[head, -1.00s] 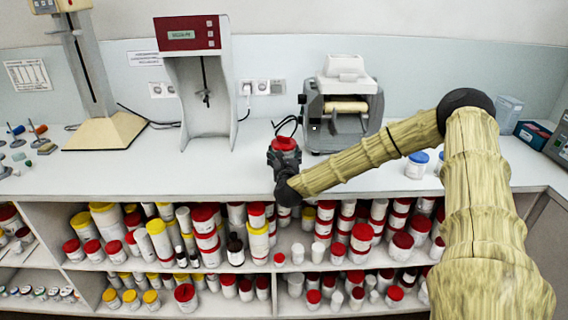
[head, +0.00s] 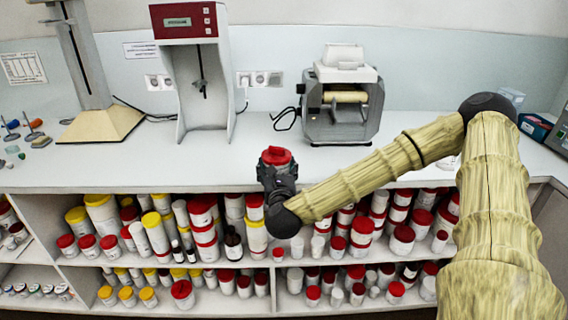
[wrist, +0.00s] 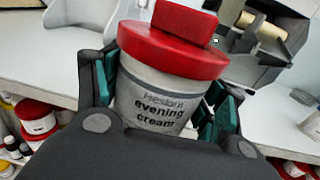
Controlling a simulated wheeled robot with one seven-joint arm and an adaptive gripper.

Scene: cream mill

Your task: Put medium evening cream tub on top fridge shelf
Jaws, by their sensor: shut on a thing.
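The evening cream tub (wrist: 158,95) is a white tub with a red lid, and its label reads "evening cream" in the wrist view. My gripper (head: 277,172) is shut on it, with a finger on each side of its body. The tub looks upright in the head view. No fridge or fridge shelf is in view.
The white counter (head: 240,165) carries a grey mill (head: 343,105), a red-topped stand (head: 190,60) and a tan-based stand (head: 103,122). Open shelves below hold many red- and yellow-lidded tubs (head: 202,215). A blue box (head: 535,126) stands at the far right.

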